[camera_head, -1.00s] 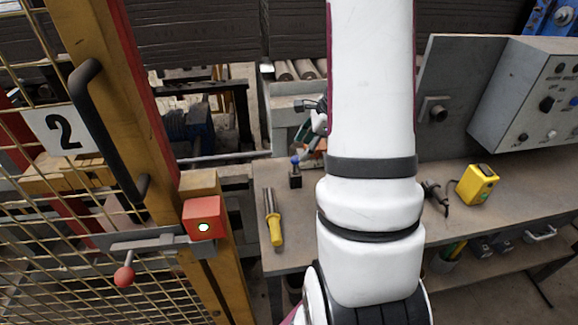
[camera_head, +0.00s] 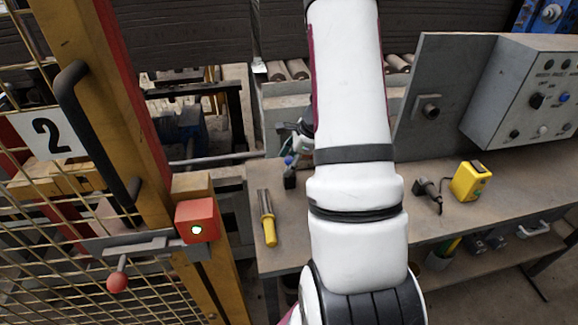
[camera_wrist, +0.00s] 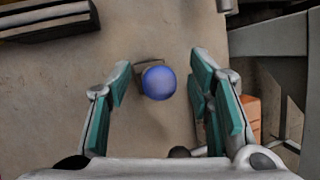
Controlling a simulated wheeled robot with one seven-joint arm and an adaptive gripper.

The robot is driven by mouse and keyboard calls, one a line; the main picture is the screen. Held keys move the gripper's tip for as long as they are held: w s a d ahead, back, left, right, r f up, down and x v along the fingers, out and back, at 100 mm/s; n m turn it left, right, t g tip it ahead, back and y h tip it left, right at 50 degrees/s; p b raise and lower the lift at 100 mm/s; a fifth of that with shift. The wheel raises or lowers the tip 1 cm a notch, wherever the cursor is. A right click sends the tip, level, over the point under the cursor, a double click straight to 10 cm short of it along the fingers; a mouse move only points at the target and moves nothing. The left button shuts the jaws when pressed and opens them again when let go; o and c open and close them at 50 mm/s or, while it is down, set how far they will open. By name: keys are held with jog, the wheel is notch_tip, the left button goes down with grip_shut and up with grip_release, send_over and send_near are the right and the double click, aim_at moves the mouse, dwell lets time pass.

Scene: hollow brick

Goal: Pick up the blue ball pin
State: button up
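The blue ball pin (camera_wrist: 159,83) shows in the wrist view as a shiny blue ball over a small dark square base, on the workbench top. In the head view it (camera_head: 289,161) stands on the bench just left of my arm, with the ball partly covered. My gripper (camera_wrist: 159,82) is open in the wrist view, with its teal pads to the left and right of the ball. Neither pad appears to touch it. How far the fingertips are above the base I cannot tell. In the head view my gripper is mostly hidden behind my arm.
A yellow-handled tool (camera_head: 267,222) lies on the workbench (camera_head: 440,215) left of my arm. A yellow device (camera_head: 470,181) and a dark tool (camera_head: 429,190) are to the right. A grey control box (camera_head: 525,95) stands behind. A mesh gate with a red box (camera_head: 196,220) is at left.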

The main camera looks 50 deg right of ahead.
grip_shut()
jog(key=shift+r, duration=0.1)
